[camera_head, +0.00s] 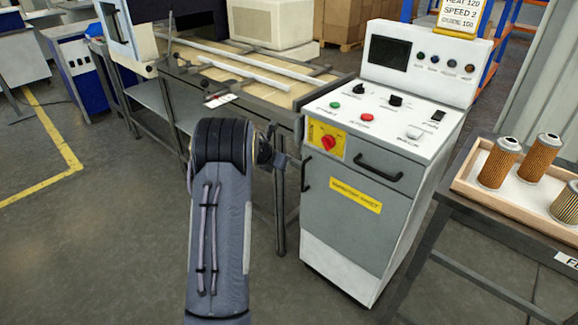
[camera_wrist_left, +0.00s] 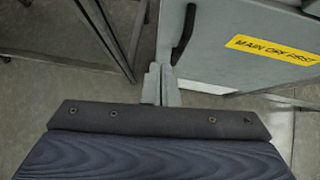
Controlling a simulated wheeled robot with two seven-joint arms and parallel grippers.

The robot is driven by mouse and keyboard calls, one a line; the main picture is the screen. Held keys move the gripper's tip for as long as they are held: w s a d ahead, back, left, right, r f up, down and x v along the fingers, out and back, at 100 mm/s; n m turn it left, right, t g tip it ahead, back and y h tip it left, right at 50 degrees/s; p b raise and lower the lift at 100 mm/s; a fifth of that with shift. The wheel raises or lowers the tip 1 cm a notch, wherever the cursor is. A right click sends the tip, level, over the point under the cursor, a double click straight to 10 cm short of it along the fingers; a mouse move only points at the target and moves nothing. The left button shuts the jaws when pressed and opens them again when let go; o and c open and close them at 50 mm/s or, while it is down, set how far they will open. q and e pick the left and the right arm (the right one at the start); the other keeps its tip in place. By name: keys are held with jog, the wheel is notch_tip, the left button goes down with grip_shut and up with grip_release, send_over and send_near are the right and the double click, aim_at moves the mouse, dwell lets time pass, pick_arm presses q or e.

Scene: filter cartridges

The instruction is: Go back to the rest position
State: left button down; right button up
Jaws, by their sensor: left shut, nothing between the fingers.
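My left arm rises from the bottom of the head view. Its gripper (camera_head: 283,160) is beside the front left edge of the grey and white control cabinet (camera_head: 330,225), left of the red rotary switch (camera_head: 328,142) on its yellow plate. In the left wrist view the gripper fingers (camera_wrist_left: 161,82) are together with nothing between them. They point toward the cabinet's lower front, left of the yellow label (camera_wrist_left: 272,48), near the black door handle (camera_wrist_left: 184,35). I cannot tell the exact gap to the cabinet. My right gripper is not in view.
At the right, several filter cartridges (camera_head: 500,163) stand in a wooden tray (camera_head: 500,205) on a dark table. The floor (camera_head: 110,240) at the left is clear.

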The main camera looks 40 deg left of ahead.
pick_arm(q)
jog(key=s+d+r+n+t+y+p, duration=0.15)
jog(key=s+r+n, duration=0.35)
jog(key=r+n, duration=0.55)
jog(key=s+d+r+n+t+y+p, duration=0.1)
jog(key=s+d+r+n+y+p, duration=0.3)
jog(key=r+n, duration=0.65)
jog(key=s+d+n+g+h+p, duration=0.2)
jog(key=s+d+n+h, duration=0.3)
jog(key=s+d, duration=0.8)
jog(key=s+d+f+n+g+h+p, duration=0.1)
jog(key=s+d+n+g+h, duration=0.3)
jog(key=s+d+n, duration=0.7)
jog(key=s+d, duration=0.2)
jog(key=s, duration=0.2)
jog(key=shift+s+f+h+p, duration=0.15)
jog(key=shift+s+h+p, duration=0.05)
jog(key=shift+h+p, duration=0.15)
